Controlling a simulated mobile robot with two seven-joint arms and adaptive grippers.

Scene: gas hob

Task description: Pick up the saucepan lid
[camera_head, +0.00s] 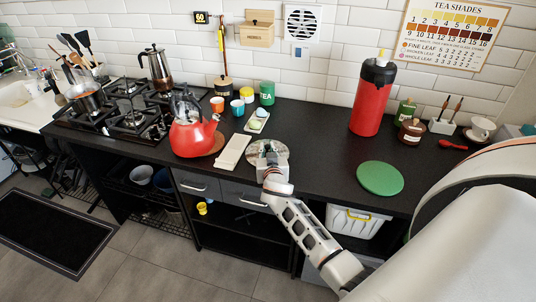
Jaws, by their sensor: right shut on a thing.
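The saucepan lid (282,151) is a round grey metallic disc over the dark worktop, right of the red kettle. My right gripper (268,158) is over the lid's middle and shut on it. The gripper hides the lid's knob and much of its centre. I cannot tell whether the lid touches the worktop. A small saucepan (88,99) with reddish-brown contents stands on the gas hob at the left. My left gripper is not in view.
The red kettle (190,135) and a cream board (234,151) stand left of the lid. Cups and tins are behind. A green round mat (380,178) lies to the right, and a red flask (372,98) stands near the wall. The worktop between the lid and mat is clear.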

